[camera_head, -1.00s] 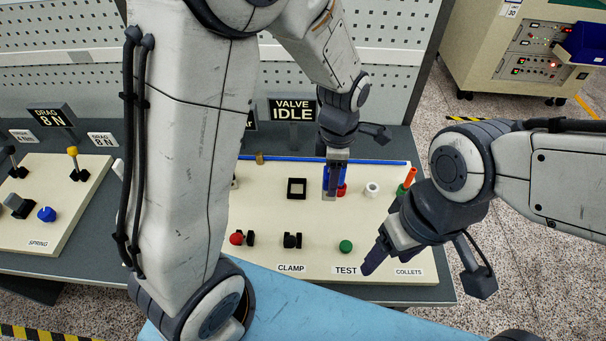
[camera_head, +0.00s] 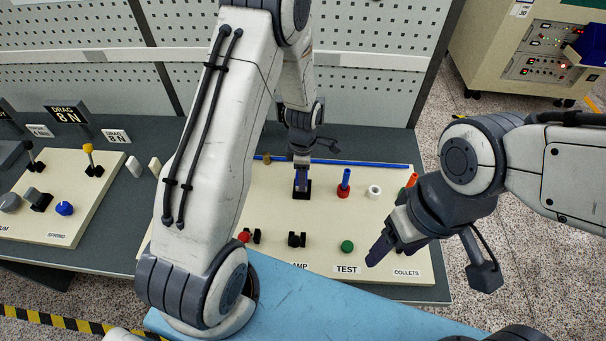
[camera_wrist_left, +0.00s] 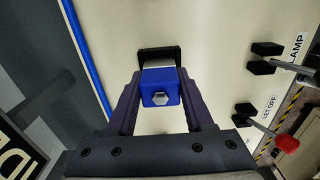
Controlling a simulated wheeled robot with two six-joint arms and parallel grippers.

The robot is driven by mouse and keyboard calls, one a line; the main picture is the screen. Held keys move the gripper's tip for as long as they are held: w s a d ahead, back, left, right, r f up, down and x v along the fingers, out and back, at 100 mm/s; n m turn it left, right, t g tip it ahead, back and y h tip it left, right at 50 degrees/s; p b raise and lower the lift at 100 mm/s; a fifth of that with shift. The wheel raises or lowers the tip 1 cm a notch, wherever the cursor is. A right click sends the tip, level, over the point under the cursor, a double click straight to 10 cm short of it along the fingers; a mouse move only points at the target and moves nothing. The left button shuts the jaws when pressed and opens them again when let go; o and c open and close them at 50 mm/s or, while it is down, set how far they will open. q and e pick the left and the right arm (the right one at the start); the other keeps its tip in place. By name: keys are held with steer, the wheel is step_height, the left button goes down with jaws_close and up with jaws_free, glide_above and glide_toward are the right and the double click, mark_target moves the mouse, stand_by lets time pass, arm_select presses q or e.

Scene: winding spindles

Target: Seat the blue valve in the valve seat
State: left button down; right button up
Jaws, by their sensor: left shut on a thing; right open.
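The blue valve (camera_wrist_left: 160,90) is a blue block with a metal hex bolt on its end. My left gripper (camera_head: 301,186) is shut on it, with one finger on each side in the left wrist view. The valve seat (camera_head: 302,195) is a black square frame on the cream panel. In the left wrist view the seat (camera_wrist_left: 159,53) shows just beyond the valve, with a pale strip between them. The valve's lower end is hidden, so I cannot tell whether it is inside the seat. My right gripper (camera_head: 376,252) is open and empty over the panel's front right.
A red collet (camera_head: 344,191) with a blue peg, a white collet (camera_head: 374,191) and an orange peg (camera_head: 412,180) stand right of the seat. A green button (camera_head: 347,246), black clamp (camera_head: 297,239) and red knob (camera_head: 243,237) lie in front. A blue rod (camera_head: 370,164) runs behind.

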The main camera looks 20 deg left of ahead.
arm_select(q)
steer(key=shift+f, duration=0.3)
steer(key=shift+f, duration=0.2)
steer(key=shift+c, duration=1.4)
jaws_free()
